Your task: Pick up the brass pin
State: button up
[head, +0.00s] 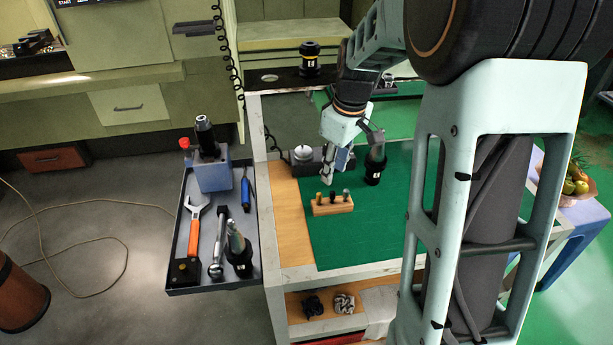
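A small wooden block (334,208) stands on the green mat of the cart top and holds three short upright pins. The left pin (318,197) looks yellowish brown, perhaps the brass pin. The middle pin (332,196) is dark and the right pin (346,194) is greyish. They are too small to tell their metals surely. My gripper (340,165) points down over the mat, just behind the block as pictured. A pale finger ends near the block, apparently apart from the pins. The other finger is unclear, so its opening cannot be told. I see nothing held.
A black tool holder (375,168) stands close right of my gripper. A dark device with a round silver top (303,154) sits to the left. A side tray (180,270) holds a wrench and other tools. The mat's front is clear; my arm hides its right part.

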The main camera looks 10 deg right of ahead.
aim_at(320, 194)
jog(key=shift+n+y, duration=0.3)
jog(key=shift+n, duration=0.1)
jog(key=f, duration=0.1)
jog(key=a+f, duration=0.1)
jog(key=f, duration=0.1)
jog(key=w+f, duration=0.1)
jog(key=f, duration=0.1)
jog(key=shift+a+f, duration=0.25)
jog(key=shift+a, duration=0.15)
jog(key=shift+w+a+f+p, duration=0.2)
jog(key=shift+f, duration=0.65)
jog(key=shift+w+a+f+p, duration=0.15)
jog(key=shift+f, duration=0.75)
jog(key=shift+w+a+f+p, duration=0.2)
jog(key=shift+f, duration=0.65)
jog(key=shift+c, duration=0.3)
grip_shut()
